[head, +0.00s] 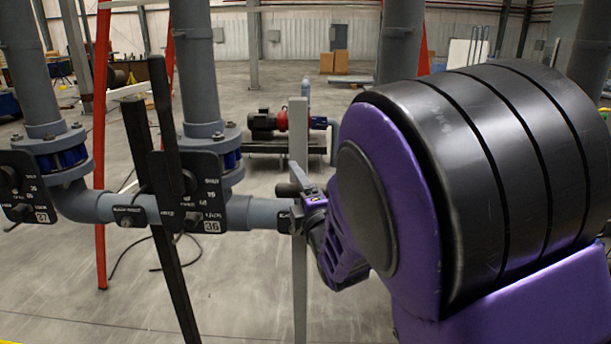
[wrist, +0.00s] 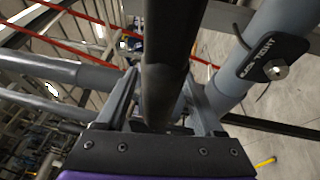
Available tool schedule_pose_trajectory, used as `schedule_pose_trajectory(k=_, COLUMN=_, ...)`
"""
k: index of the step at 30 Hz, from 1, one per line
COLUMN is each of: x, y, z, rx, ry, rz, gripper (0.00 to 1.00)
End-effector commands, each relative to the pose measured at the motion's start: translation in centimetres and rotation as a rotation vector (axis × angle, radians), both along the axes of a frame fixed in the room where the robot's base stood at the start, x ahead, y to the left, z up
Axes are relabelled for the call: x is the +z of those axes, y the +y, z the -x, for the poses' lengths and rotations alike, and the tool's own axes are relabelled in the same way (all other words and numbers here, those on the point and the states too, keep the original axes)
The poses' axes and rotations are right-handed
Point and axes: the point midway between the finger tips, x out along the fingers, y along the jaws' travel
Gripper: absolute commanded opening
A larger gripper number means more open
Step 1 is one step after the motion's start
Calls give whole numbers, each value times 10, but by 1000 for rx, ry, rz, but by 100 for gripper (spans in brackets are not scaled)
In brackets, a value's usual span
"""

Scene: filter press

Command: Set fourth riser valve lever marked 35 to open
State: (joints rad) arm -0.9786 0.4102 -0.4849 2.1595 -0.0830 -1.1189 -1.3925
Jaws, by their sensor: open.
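No plate marked 35 is readable in either view; my purple arm hides the right of the head view. In the wrist view a thick black bar (wrist: 170,45), which looks like a valve lever, runs between the spread fingers of my gripper (wrist: 163,108). The jaws are open around it, and I cannot tell whether either finger touches it. In the head view my gripper (head: 299,194) is at the pipe, right of the plate marked 36 (head: 207,215). Whatever stands between its fingers is not clear there.
The black lever at plate 36 (head: 165,120) stands nearly upright, left of my gripper. Plate 37 (head: 22,190) is farther left. A grey horizontal pipe (head: 255,214) joins the risers. A grey post (head: 298,270) stands by my gripper. A pipe with a small black tag (wrist: 268,58) passes right of my fingers.

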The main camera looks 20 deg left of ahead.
Motion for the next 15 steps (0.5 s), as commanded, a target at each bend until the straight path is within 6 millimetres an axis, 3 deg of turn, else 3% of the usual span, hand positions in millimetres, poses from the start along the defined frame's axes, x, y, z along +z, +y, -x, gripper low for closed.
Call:
schedule_pose_trajectory(k=12, x=0, y=0, z=1, rx=0, ry=0, rz=0, gripper=69)
schedule_pose_trajectory(k=15, x=1, y=0, z=1, rx=1, ry=0, rz=0, gripper=53)
